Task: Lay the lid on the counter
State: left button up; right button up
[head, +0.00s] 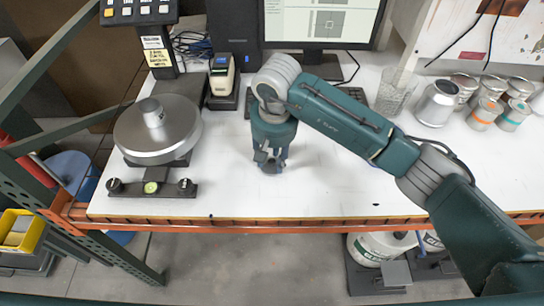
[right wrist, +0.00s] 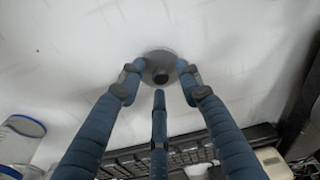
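The lid (right wrist: 160,56) is a small grey disc with a dark round knob. It appears to lie flat on the white counter (head: 215,190), knob toward my wrist camera. My right gripper (head: 269,160) points down at the middle of the counter. In the right wrist view its three blue fingers (right wrist: 160,76) are spread around the lid. A gap shows between the fingertips and the knob, so the gripper looks open. Whether a fingertip touches the rim is hard to tell. In the head view the gripper mostly hides the lid. My left gripper is not in view.
A round metal scale (head: 185,130) stands left. A handheld device (head: 222,76), monitor (head: 315,20) and keyboard (right wrist: 190,152) are behind. A glass beaker (head: 397,92) and several metal cans (head: 436,104) stand right. The front counter is clear up to its orange edge (head: 330,226).

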aim_at(273, 171)
jog(key=shift+r, duration=0.45)
notch_tip(273, 171, up, 11)
jog(key=s+b, duration=0.1)
jog(key=b, duration=0.3)
jog(key=shift+s+d+r, duration=0.15)
jog(key=shift+s, duration=0.05)
